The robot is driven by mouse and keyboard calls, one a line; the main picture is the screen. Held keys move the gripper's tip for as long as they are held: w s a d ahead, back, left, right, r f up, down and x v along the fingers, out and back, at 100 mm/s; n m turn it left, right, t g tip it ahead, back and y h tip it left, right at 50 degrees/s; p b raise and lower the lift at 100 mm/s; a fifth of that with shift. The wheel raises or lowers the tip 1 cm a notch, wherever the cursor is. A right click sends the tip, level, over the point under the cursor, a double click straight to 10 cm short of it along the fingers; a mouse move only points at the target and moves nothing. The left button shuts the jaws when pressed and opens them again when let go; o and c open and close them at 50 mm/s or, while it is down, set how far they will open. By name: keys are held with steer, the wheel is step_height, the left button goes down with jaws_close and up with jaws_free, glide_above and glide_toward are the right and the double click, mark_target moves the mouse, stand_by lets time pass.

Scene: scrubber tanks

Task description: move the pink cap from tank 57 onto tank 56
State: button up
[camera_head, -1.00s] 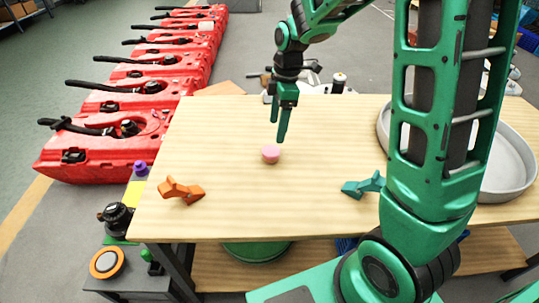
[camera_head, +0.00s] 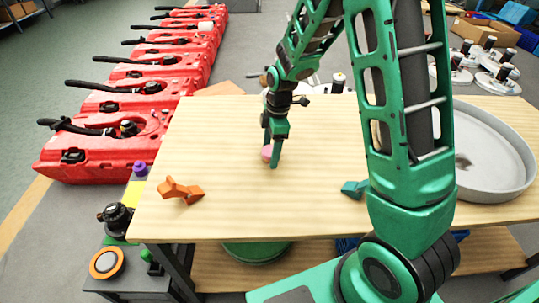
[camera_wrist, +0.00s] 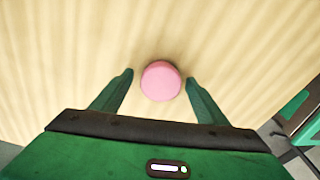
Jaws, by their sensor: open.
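The pink cap (camera_wrist: 161,81) lies on the wooden table. It also shows in the head view (camera_head: 267,153), partly hidden by my gripper. My gripper (camera_head: 270,160) points down at the cap and is open. In the wrist view, the cap sits between the two fingertips of my gripper (camera_wrist: 159,77), with a small gap on each side. Red tanks (camera_head: 95,150) stand in a row on the floor left of the table. No tank numbers are readable, so I cannot tell which are 56 and 57.
On the table (camera_head: 220,215) are an orange clamp-like piece (camera_head: 180,191), a teal piece (camera_head: 353,189) and a large round grey tray (camera_head: 495,188) at the right. A dark stand with knobs (camera_head: 115,218) is at the front left. The table's middle is mostly bare.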

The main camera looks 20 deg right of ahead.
steer(key=shift+f, duration=0.25)
steer(key=c, duration=1.2)
steer(key=shift+r, duration=0.15)
